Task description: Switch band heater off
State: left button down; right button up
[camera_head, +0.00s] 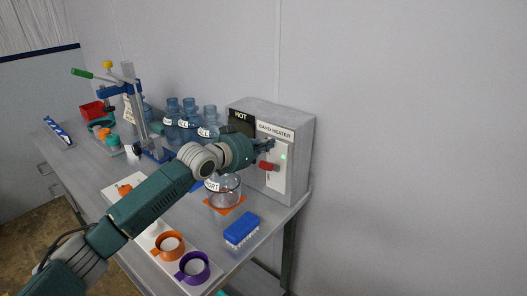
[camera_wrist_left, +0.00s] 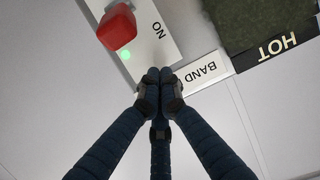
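The band heater (camera_head: 303,145) is a grey box at the back right of the bench, with a white front panel labelled BAND HEATER. Its red switch lever (camera_head: 269,166) sticks out of the panel and also shows in the left wrist view (camera_wrist_left: 117,26), close to the word ON. A small green light (camera_head: 283,157) is lit near it, also in the left wrist view (camera_wrist_left: 126,55). My left gripper (camera_head: 268,145) is in front of the panel, just above the lever. In the left wrist view its fingertips (camera_wrist_left: 160,76) are together and empty, apart from the lever. My right gripper is out of view.
A dark HOT plate (camera_head: 240,124) is at the heater's upper left. A clear jar (camera_head: 225,192) stands on an orange mat below my arm. Several blue jugs (camera_head: 189,119) stand behind. A blue brush (camera_head: 241,229), an orange cup (camera_head: 169,245) and a purple cup (camera_head: 193,267) are in front.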

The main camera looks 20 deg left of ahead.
aim_at(267, 167)
pick_arm(q)
jog(key=f, duration=0.1)
jog(key=s+f+p, duration=0.1)
jog(key=shift+a+f, duration=0.2)
jog(key=shift+f, duration=0.15)
jog(key=shift+s+a+f+p, duration=0.1)
jog(key=shift+s+f+p, duration=0.25)
jog(key=shift+s, duration=0.05)
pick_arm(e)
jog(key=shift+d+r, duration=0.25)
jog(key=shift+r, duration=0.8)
pick_arm(q)
jog(key=shift+w, duration=0.1)
jog(key=shift+f, duration=0.15)
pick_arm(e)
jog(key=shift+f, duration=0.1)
